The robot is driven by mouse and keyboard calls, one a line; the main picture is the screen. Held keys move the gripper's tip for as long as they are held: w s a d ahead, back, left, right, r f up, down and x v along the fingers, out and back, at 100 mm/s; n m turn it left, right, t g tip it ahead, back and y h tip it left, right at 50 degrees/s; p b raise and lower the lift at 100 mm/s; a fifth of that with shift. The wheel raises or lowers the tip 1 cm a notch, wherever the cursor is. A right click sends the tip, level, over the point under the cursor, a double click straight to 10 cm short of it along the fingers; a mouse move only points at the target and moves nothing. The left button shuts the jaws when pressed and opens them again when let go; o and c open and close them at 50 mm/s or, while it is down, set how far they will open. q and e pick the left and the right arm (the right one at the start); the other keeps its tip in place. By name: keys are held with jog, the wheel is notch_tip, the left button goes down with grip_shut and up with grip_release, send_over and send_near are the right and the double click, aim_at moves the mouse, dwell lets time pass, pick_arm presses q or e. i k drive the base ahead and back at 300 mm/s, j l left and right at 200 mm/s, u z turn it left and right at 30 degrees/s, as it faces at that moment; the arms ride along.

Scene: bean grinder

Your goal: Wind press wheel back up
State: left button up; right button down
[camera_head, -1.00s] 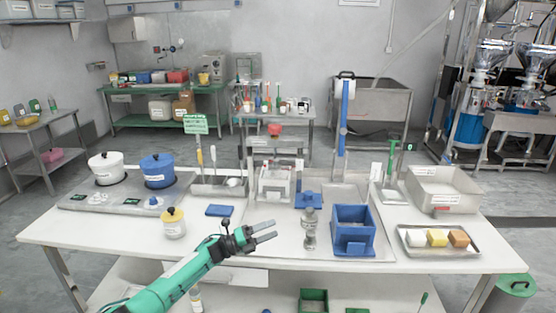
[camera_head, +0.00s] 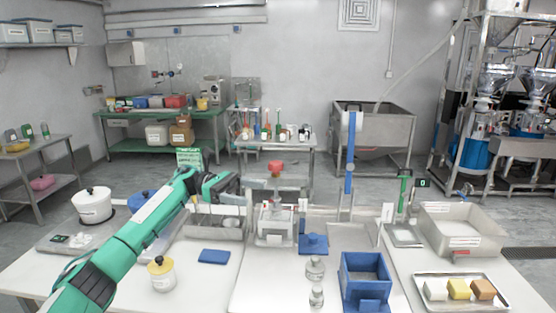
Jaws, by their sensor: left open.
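The press (camera_head: 275,222) stands at the back middle of the white table, a grey frame with a pale box in it. Its red wheel (camera_head: 276,167) sits at the top of the frame. My left gripper (camera_head: 236,184) is raised over the table just left of the wheel, apart from it in the picture. Its dark jaws are open and appear empty, seen at a slant. My left arm hides part of the blue pot (camera_head: 143,201). My right gripper is out of view.
A blue upright (camera_head: 350,150) stands right of the press. A blue box (camera_head: 364,280), two clear bottles (camera_head: 315,268) and a tray of blocks (camera_head: 428,276) are nearer. A yellow-lidded jar (camera_head: 162,275) and a blue slab (camera_head: 214,256) lie front left. A steel basin (camera_head: 460,232) is at right.

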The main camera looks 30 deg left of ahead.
aim_at(276, 166)
jog(key=i+j, duration=1.25)
